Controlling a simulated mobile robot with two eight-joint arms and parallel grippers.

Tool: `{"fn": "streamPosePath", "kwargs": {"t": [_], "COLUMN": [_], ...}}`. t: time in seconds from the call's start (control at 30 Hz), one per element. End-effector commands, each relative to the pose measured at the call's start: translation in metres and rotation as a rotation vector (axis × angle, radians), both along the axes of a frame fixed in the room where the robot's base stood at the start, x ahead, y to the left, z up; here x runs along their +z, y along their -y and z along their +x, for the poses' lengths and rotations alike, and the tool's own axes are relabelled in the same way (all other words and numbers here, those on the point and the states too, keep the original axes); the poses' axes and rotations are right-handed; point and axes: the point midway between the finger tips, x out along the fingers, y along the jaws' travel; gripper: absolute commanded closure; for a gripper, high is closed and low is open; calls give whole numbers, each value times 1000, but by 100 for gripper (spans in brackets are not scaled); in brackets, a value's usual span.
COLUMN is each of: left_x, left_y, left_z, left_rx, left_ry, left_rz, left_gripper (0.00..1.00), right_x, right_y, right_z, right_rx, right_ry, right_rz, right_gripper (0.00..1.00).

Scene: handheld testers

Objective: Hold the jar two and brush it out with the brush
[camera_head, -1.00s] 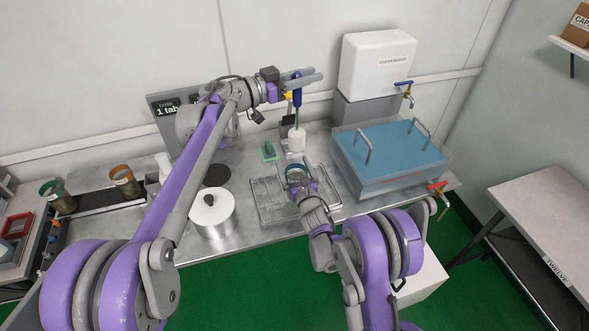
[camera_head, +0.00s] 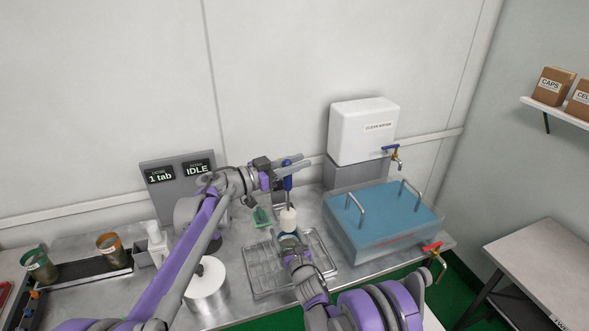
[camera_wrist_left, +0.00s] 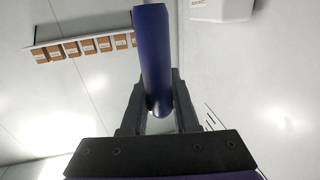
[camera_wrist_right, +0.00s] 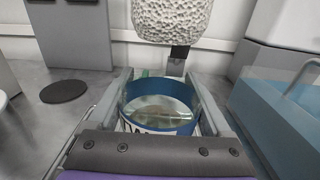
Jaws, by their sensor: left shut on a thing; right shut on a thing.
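My left gripper (camera_head: 286,165) is shut on the blue handle of the brush (camera_head: 288,182), which hangs upright with its white head (camera_head: 288,219) down. The handle (camera_wrist_left: 154,55) also fills the middle of the left wrist view. My right gripper (camera_wrist_right: 160,85) is shut on a jar with a blue rim (camera_wrist_right: 158,88) and a white label; its mouth faces up. The porous white brush head (camera_wrist_right: 172,18) is above the jar mouth and slightly beyond it in the right wrist view, apart from the rim. In the head view, the jar (camera_head: 290,240) is mostly hidden by my right gripper.
A wire rack (camera_head: 268,281) lies under the jar. A blue-topped water basin (camera_head: 385,215) with handles stands right, a clean-water tank (camera_head: 363,131) behind it. Jars with green (camera_head: 40,264) and orange (camera_head: 112,250) rims stand far left.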

Motion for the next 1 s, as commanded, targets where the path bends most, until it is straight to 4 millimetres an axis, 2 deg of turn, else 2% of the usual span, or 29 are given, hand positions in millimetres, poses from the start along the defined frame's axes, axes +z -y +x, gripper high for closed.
{"fn": "streamPosePath", "kwargs": {"t": [0.43,1.0], "left_x": [-5,-38], "left_y": [0,0], "left_z": [0,0], "left_rx": [0,0], "left_ry": [0,0], "left_rz": [0,0], "left_gripper": [100,100], "right_x": [0,0], "right_y": [0,0], "right_z": [0,0], "right_rx": [0,0], "right_ry": [0,0], "right_rz": [0,0], "right_gripper": [86,86]}}
